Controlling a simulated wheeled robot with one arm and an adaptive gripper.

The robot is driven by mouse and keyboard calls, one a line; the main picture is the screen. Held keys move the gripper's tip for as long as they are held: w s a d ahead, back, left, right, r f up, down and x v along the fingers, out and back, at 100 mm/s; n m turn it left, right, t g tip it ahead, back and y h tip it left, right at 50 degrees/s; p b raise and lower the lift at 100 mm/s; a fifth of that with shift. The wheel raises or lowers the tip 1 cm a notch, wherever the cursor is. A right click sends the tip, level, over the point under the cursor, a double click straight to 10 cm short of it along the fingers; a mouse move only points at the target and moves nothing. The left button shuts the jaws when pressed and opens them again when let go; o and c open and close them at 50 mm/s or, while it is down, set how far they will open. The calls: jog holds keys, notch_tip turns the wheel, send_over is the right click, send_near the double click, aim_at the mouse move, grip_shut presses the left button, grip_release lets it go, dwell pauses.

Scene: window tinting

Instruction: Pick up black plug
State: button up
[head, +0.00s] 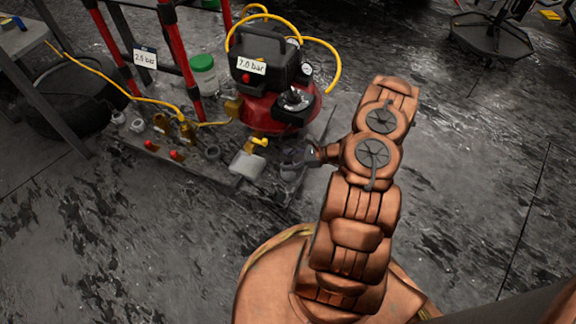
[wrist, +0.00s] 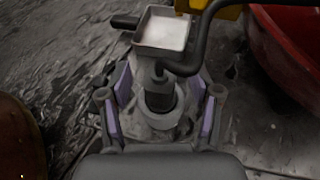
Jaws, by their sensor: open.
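The black plug (wrist: 159,94) is a dark, short cylinder with a thick black cable curving from it in the wrist view. My gripper (wrist: 161,108) is open, with its purple-padded fingers to the left and right of the plug and visible gaps on both sides. In the head view my gripper (head: 296,161) is low over the floor, just in front of the red compressor. The plug is too small and too covered by my gripper to make out there.
A pale square tray-like piece (wrist: 164,31) lies just beyond the plug. The red and black compressor (head: 272,105) stands close behind my gripper, with yellow hoses around it. Red posts, a green-lidded jar (head: 203,74) and fittings stand left.

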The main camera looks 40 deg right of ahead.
grip_shut()
dwell(0.5)
jog(key=shift+r, duration=0.1)
